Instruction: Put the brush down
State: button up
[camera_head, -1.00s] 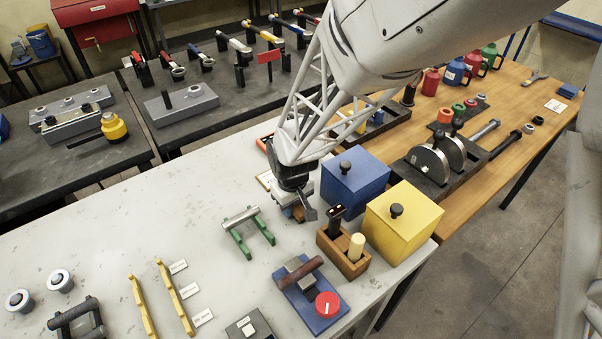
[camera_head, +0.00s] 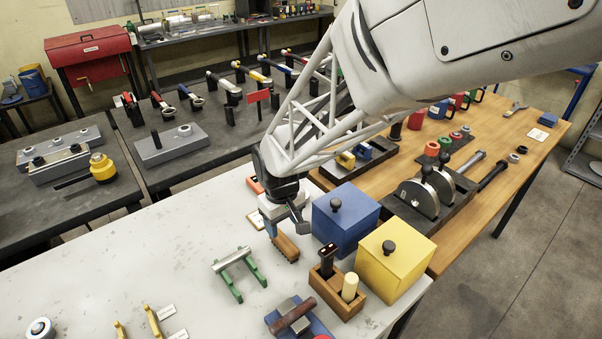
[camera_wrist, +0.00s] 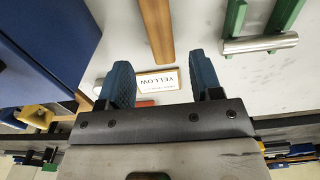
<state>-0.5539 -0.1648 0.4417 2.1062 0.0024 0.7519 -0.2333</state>
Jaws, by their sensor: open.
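The brush (camera_head: 285,248), with a brown wooden body, appears to lie on the light bench top (camera_head: 190,225) just in front of my gripper (camera_head: 280,229). In the wrist view it shows as a long wooden bar (camera_wrist: 157,28) running upward, lined up with the gap between the fingers. My gripper (camera_wrist: 158,62) is open, with its blue fingers apart on either side of the bar's near end. The fingers do not appear to touch it. The brush's bristles cannot be made out clearly.
A blue box (camera_head: 345,222) stands close right of my gripper, with a yellow box (camera_head: 393,262) and a wooden holder (camera_head: 338,293) nearer the front. A green stand with a metal rod (camera_head: 232,259) is left of the brush.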

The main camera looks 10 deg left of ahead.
aim_at(284, 241)
jog(key=shift+r, duration=1.75)
jog(key=s+d+r+m+t, duration=0.1)
jog(key=s+d+r+m, duration=0.15)
jog(key=d+r, duration=0.45)
jog(key=s+d+r+m, duration=0.2)
jog(key=s+d, duration=0.1)
jog(key=d, duration=0.7)
jog(key=s+d+r+m+t, duration=0.1)
jog(key=s+d+r+m, duration=0.3)
jog(key=s+d, duration=0.7)
jog(key=shift+s+d+m+t, duration=0.3)
jog(key=shift+s+d+m, duration=0.1)
jog(key=shift+d, duration=0.3)
jog(key=shift+o, duration=0.5)
jog(key=shift+r, duration=0.15)
